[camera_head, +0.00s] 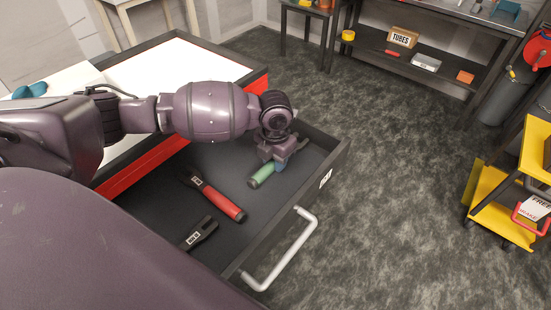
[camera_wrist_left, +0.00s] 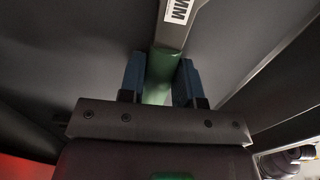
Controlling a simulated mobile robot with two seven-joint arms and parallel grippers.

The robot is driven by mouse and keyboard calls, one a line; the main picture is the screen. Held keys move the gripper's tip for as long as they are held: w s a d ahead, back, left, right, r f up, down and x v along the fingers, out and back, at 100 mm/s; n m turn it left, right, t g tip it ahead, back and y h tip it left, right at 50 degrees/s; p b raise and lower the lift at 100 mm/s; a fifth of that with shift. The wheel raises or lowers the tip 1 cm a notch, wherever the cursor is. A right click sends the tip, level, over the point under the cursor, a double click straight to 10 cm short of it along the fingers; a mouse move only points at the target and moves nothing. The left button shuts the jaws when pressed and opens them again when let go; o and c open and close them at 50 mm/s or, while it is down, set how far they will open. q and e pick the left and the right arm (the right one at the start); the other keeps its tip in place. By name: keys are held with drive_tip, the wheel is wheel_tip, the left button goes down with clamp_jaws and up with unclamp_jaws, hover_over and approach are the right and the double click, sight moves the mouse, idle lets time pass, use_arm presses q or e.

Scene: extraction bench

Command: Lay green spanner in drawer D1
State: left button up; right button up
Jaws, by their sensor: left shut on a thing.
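The green spanner (camera_head: 262,175) is inside the open drawer D1 (camera_head: 326,180), towards the drawer's far end. In the left wrist view the spanner's green handle (camera_wrist_left: 158,78) runs between the two blue fingers, and its grey shaft carries a white label. My left gripper (camera_head: 279,166) is shut on the handle, low over the drawer floor. I cannot tell whether the spanner touches the floor. My right gripper is not in view.
A red-handled tool (camera_head: 219,200) and a black tool (camera_head: 199,234) lie in the same drawer, left of and nearer than the spanner. The drawer's pale handle (camera_head: 283,255) sticks out in front. A yellow trolley (camera_head: 507,200) stands at the right.

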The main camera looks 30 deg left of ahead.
use_arm(q)
drive_tip(key=o, duration=1.1)
drive_tip(key=shift+c, duration=0.2)
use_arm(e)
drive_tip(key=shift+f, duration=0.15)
use_arm(q)
drive_tip(key=shift+r, duration=0.4)
wheel_tip(320, 180, up, 11)
drive_tip(key=p, duration=0.2)
drive_tip(key=shift+r, duration=0.2)
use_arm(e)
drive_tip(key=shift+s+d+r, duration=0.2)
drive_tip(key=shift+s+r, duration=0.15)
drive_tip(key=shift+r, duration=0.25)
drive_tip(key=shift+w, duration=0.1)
